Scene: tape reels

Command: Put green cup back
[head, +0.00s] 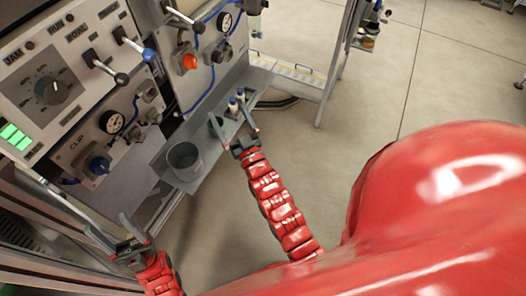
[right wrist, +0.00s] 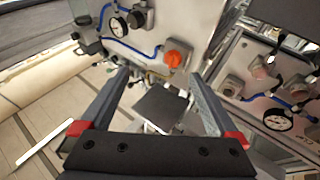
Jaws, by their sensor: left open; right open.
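A smaller dark green item (head: 215,125) sits further along the shelf, partly hidden by a finger of my right gripper. I cannot tell for sure which is the green cup. My right gripper (head: 229,113) is open over the shelf, beside the small bottles; the right wrist view shows its jaws (right wrist: 158,76) apart with nothing held between them. My left gripper (head: 105,222) is open and empty at the lower left, apart from the cup.
The control panel (head: 50,70) has protruding levers, gauges and an orange knob (head: 189,62), which also shows in the right wrist view (right wrist: 173,58). The floor (head: 350,110) to the right is mostly clear.

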